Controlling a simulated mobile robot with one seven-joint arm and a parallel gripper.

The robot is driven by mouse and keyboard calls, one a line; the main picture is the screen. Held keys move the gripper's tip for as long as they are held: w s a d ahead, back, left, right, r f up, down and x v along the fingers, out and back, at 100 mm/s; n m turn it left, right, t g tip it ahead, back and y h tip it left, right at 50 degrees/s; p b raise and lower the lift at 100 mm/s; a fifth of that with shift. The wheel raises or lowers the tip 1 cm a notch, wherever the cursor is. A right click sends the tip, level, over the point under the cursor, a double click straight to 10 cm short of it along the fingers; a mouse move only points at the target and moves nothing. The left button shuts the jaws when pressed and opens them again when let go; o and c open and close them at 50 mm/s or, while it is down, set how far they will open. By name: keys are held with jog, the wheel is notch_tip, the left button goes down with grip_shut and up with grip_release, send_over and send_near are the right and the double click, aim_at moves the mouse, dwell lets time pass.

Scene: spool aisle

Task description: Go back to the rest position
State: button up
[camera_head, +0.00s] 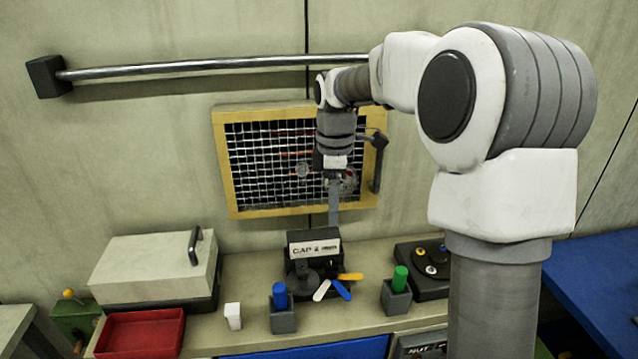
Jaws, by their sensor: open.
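My arm reaches from the right over the bench, and my gripper (334,210) points down in front of the yellow-framed mesh panel (232,175). Its fingers show edge-on as one narrow grey strip, so the gap between them is hard to see. Nothing shows held in them.
The bench (255,340) carries a lidded beige case (150,265), a red tray (140,335), a white block (233,316), blue (280,294) and green (400,278) pegs in grey blocks, and a black control box (430,285). A metal rail (220,64) crosses the wall above.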

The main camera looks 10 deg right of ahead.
jog(key=s+r+m+t, duration=0.1)
jog(key=s+r+m, duration=0.25)
jog(key=s, duration=0.35)
jog(key=s+r+m+t, duration=0.2)
jog(key=s+r+m, duration=0.15)
jog(key=s, duration=0.35)
jog(key=s+f+m+t, duration=0.2)
jog(key=s+m, duration=0.6)
jog(key=s, duration=0.4)
jog(key=shift+f+t, duration=0.15)
jog(key=shift+t, duration=0.15)
